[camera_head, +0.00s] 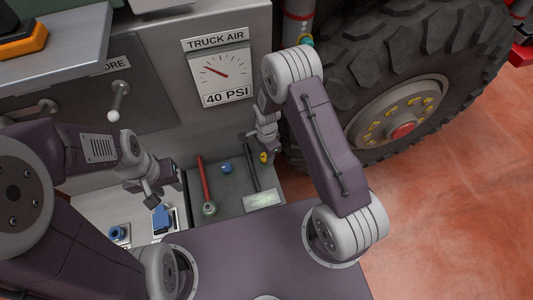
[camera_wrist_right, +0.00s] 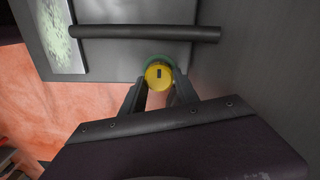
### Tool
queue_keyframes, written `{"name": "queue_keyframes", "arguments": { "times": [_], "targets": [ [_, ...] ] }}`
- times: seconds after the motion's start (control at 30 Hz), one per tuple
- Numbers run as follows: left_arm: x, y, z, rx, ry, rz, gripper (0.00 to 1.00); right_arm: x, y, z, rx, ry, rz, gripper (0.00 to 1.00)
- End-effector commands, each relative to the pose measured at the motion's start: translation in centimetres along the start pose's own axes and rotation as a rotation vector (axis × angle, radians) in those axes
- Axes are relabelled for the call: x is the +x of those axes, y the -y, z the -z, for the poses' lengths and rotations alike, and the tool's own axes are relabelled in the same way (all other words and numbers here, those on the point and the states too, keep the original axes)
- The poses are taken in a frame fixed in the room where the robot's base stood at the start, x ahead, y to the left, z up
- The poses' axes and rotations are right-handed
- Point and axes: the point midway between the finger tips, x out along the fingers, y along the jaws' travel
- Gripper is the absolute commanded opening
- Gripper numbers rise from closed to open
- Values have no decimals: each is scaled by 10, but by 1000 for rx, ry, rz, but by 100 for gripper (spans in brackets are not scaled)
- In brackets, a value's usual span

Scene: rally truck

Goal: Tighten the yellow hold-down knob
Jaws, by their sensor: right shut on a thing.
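The yellow hold-down knob (camera_wrist_right: 158,76) sits between the fingers of my right gripper (camera_wrist_right: 160,92) in the right wrist view. A green ring shows behind the knob, and a small dark mark is on its face. In the head view the knob (camera_head: 264,158) is a small yellow spot just under my right gripper (camera_head: 262,150). The right gripper is shut on the knob. My left gripper (camera_head: 152,198) hangs over the left part of the bench, near a blue part (camera_head: 162,218); its fingers are too small to judge.
A dark bar (camera_wrist_right: 150,33) runs close above the knob. A red-handled tool (camera_head: 204,185) and a blue ball (camera_head: 227,168) lie in the grey tray. A pressure gauge (camera_head: 222,75) and a big tyre (camera_head: 420,50) stand behind. The orange floor is clear at right.

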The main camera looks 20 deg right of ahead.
Motion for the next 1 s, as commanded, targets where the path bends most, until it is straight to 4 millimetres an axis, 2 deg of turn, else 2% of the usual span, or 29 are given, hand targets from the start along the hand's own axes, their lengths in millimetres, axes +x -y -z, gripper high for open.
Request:
{"name": "queue_keyframes", "arguments": {
  "times": [0.13,0.17,0.2,0.23,0.57,0.9,1.0],
  "targets": [
    [-1,0,0,0,0,0,36,-3,5,1,0,-1,13,0],
    [-1,0,0,0,0,0,36,-3,5,1,0,-2,13,45],
    [-1,0,0,0,0,0,36,-3,4,1,0,-1,12,56],
    [-1,0,0,0,0,0,36,-3,4,0,0,-1,11,59],
    [0,0,0,0,0,0,36,-6,2,0,-1,-1,6,59],
    [-2,0,0,0,0,0,36,-75,3,0,-1,-2,10,59],
    [-2,0,0,0,0,0,36,-87,2,0,-1,-1,9,59]
  ]
}}
